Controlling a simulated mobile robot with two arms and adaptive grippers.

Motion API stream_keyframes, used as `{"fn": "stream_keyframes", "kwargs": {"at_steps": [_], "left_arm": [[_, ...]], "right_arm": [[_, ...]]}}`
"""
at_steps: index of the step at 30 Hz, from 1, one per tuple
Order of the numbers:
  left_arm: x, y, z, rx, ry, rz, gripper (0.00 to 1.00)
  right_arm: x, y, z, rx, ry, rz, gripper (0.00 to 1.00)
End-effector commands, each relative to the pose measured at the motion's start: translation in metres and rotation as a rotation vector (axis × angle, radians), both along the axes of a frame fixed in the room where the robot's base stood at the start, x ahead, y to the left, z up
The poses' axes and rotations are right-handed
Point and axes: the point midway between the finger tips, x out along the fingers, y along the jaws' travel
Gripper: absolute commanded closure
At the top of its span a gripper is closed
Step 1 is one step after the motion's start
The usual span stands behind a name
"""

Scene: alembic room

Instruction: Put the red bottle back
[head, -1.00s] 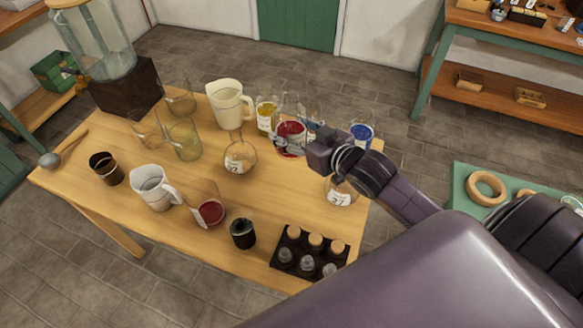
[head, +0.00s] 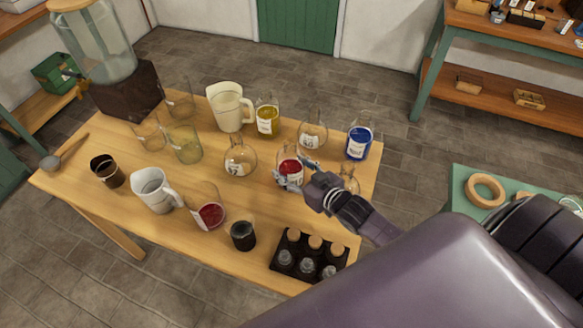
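The red bottle (head: 290,170), clear glass with red contents and a white label, is upright at the right part of the wooden table. My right gripper (head: 293,174) comes in from the right with its fingers around the bottle's sides, apparently shut on it. Whether its base touches the table I cannot tell. A yellow bottle (head: 267,120) stands farther back and a blue bottle (head: 358,143) stands at the back right. My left gripper is not in view.
Round flasks stand close by: one left (head: 239,161), one behind (head: 312,136), and one (head: 350,180) partly hidden by my gripper. A cream jug (head: 229,107), a beaker with red liquid (head: 209,212) and a black vial rack (head: 308,258) also occupy the wooden table (head: 259,215).

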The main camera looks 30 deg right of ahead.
Motion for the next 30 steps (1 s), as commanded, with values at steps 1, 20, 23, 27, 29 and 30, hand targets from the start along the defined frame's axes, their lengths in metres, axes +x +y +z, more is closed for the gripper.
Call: {"fn": "stream_keyframes", "kwargs": {"at_steps": [1,20,23,27,29,30], "left_arm": [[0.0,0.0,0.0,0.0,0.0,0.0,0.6],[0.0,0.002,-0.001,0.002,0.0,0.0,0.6],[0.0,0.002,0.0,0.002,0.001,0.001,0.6],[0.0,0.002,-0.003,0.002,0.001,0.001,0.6],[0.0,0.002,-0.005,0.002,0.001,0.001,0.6],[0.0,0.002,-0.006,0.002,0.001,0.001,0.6]], "right_arm": [[0.002,0.0,0.003,0.001,-0.008,0.001,0.94],[0.0,0.0,-0.002,0.0,0.0,0.0,0.36],[-0.002,0.0,0.0,0.0,0.001,0.0,0.36],[-0.016,-0.002,0.003,0.0,0.002,0.001,0.36],[-0.024,-0.004,0.006,-0.001,0.002,0.001,0.36],[-0.03,-0.005,0.008,0.0,0.002,0.001,0.36]]}}
